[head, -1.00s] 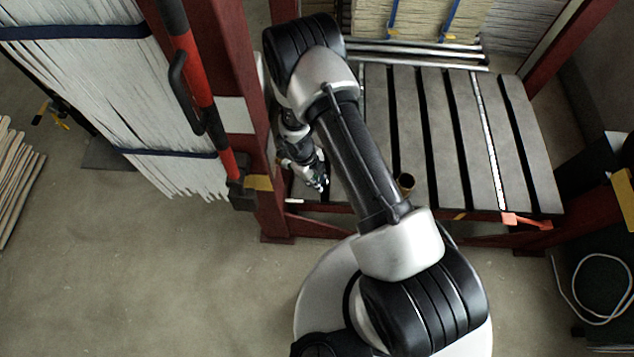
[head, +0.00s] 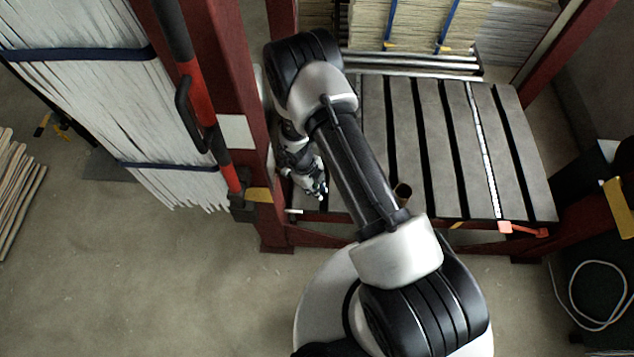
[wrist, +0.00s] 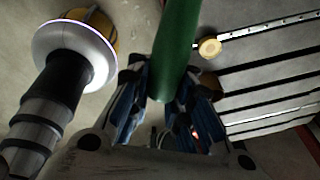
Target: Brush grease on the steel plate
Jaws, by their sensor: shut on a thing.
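The steel plate (head: 459,170) is a grey slotted bed inside the red frame in the head view; its slots show at the right of the wrist view (wrist: 270,95). My gripper (head: 318,192) is near the plate's front left corner in the head view, partly hidden by my arm. In the wrist view, its blue fingers (wrist: 160,98) are shut around a green handle (wrist: 176,45). The handle runs up out of the picture, and no bristles show.
A red post (head: 232,75) stands left of my arm, beside strapped pale sheets (head: 85,75). A white cable (head: 575,275) lies at the right. Bare floor (head: 130,290) is free at front left.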

